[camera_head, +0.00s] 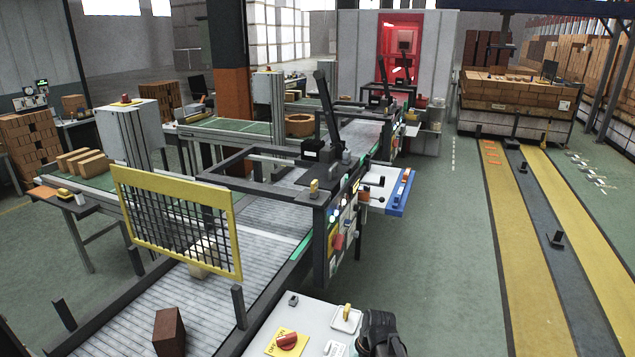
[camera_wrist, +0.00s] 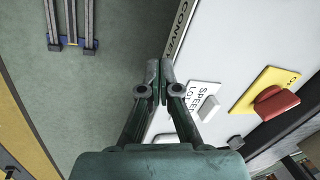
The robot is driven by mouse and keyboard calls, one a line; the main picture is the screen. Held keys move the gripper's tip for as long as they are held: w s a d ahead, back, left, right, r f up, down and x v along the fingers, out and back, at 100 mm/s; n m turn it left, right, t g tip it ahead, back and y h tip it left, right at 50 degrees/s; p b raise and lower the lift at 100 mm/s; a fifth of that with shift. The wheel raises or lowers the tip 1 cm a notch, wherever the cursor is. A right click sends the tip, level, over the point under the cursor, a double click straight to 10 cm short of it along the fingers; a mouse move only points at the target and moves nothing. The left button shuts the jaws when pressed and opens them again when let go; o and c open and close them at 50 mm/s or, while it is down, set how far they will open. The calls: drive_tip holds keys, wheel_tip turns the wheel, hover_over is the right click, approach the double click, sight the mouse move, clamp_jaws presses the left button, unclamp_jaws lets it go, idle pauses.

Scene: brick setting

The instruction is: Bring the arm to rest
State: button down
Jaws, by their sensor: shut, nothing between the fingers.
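My gripper (camera_wrist: 160,72) is shut, its two fingertips together with nothing between them, in the wrist view. It is over the edge of a white control box (camera_wrist: 235,45), with green floor beside it. I cannot tell whether it touches the box. In the head view a dark part of my arm's end (camera_head: 380,335) shows at the bottom, at the right side of the control box (camera_head: 312,312); the fingertips cannot be made out there.
The box carries a red knob (camera_head: 287,341) on a yellow plate and a grey speed switch (camera_wrist: 208,108). A roller conveyor (camera_head: 215,300) with a brick (camera_head: 169,332) and a yellow-framed mesh guard (camera_head: 180,220) stand to the left. Green floor (camera_head: 440,240) is clear to the right.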

drive_tip(key=s+d+f+h, duration=0.3)
drive_tip(key=s+d+f, duration=0.1)
drive_tip(key=s+d, duration=0.4)
drive_tip(key=s+a+f+g+b, duration=0.1)
drive_tip(key=s+f+g+b, duration=0.6)
drive_tip(key=s+f, duration=2.1)
drive_tip(key=b, duration=0.3)
drive_tip(key=shift+s+a+n, duration=0.15)
drive_tip(key=shift+s+n, duration=0.25)
